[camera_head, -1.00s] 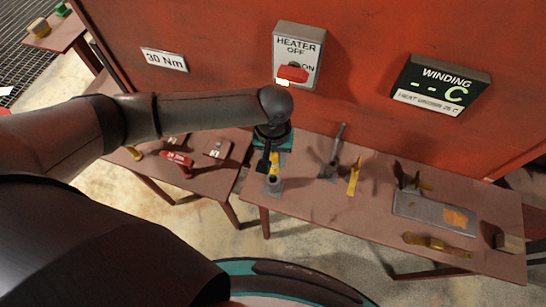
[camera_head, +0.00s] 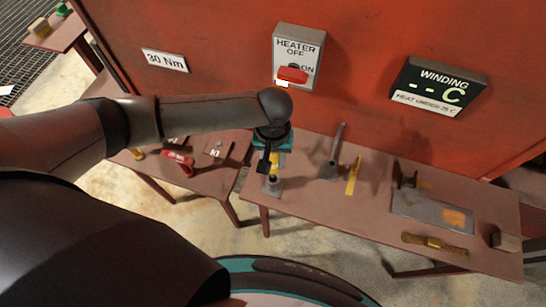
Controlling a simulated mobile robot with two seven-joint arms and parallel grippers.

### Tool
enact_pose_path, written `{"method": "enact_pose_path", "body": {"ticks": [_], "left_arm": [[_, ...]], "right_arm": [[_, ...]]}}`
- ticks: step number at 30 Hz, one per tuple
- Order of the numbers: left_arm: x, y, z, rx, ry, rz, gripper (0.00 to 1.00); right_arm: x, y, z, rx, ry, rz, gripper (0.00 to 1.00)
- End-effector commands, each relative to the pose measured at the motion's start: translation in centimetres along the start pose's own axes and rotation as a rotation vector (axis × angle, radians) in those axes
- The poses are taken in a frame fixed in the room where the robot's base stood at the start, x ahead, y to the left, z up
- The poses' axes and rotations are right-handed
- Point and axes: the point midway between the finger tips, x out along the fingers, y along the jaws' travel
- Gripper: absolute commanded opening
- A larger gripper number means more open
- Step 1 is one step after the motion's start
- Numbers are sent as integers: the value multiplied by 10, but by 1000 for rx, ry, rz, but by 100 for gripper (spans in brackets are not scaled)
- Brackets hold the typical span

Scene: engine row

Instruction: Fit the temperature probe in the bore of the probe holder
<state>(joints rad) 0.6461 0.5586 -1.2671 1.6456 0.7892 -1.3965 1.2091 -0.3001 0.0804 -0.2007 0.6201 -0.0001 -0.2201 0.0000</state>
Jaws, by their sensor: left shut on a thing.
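My left gripper (camera_head: 270,160) points down over the left end of the long table and is shut on a yellow piece, which looks like the temperature probe (camera_head: 275,165). The fingers and wrist partly hide it. Right below it stands a small grey holder with an upright tube on a flat base, which looks like the probe holder (camera_head: 273,188). The probe's lower end is at or just above the tube's top; I cannot tell whether it is inside the bore. My right gripper is not in view.
The long table (camera_head: 310,205) also bears a grey stand (camera_head: 330,168), a yellow upright piece (camera_head: 353,177), a grey plate (camera_head: 430,212) and a yellow-brown tool (camera_head: 435,243). Behind is a red wall with a heater switch (camera_head: 298,55) and a winding display (camera_head: 440,87).

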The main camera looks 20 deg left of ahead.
Motion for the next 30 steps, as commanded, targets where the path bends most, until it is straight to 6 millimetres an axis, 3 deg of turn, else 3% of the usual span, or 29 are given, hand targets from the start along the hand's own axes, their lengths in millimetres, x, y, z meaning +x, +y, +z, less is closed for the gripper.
{"method": "enact_pose_path", "body": {"ticks": [30], "left_arm": [[0,0,0,0,0,0,0]], "right_arm": [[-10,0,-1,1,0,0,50]]}}
